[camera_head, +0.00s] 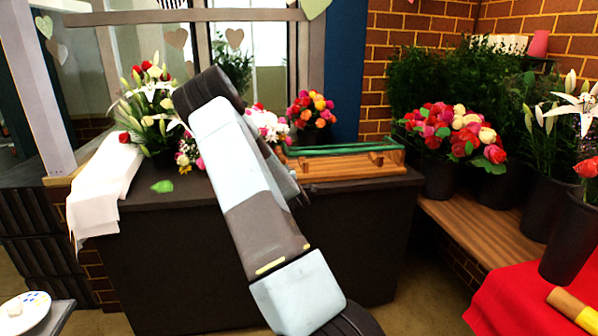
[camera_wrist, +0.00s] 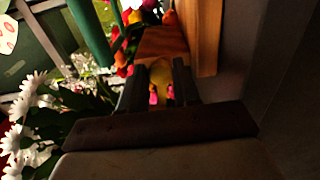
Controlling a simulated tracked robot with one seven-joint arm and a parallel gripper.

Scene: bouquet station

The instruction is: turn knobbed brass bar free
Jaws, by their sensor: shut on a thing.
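The wooden rack (camera_head: 350,168) with long green bars (camera_head: 350,149) stands on the dark counter, right of my arm. In the wrist view the rack's wood (camera_wrist: 207,40) and a green bar (camera_wrist: 90,30) lie beyond my gripper. My gripper (camera_wrist: 158,68) is shut on a dull yellow piece (camera_wrist: 159,78), which looks like the brass bar's knob. The picture is dark, and the rest of the bar and how it sits at the rack cannot be made out. In the head view my arm hides the gripper and the brass bar.
Bouquets stand on the counter (camera_head: 330,235) behind and left of my arm; white flowers (camera_wrist: 30,110) are close left in the wrist view. A white cloth (camera_head: 105,185) hangs over the left end. Flower buckets (camera_head: 440,178) stand on a wooden bench at right.

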